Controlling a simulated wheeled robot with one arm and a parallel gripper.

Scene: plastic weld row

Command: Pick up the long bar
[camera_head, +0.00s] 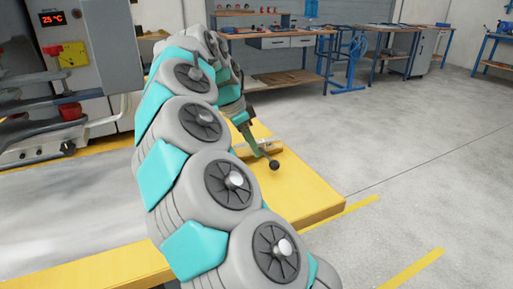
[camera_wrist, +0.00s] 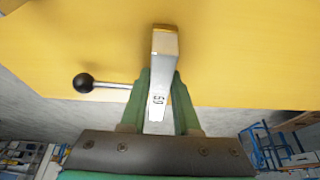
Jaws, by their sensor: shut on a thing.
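I cannot tell whether the bar touches the table. In the head view my gripper (camera_head: 251,142) is small, at the table's far right part, and partly hidden by my arm.
A black ball knob (camera_wrist: 83,83) on a metal rod sticks out left of my gripper; its other end is hidden. The yellow table (camera_head: 310,195) has free room on its right. A machine (camera_head: 80,50) stands at the left. Workbenches (camera_head: 275,42) line the back; the grey floor between is clear.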

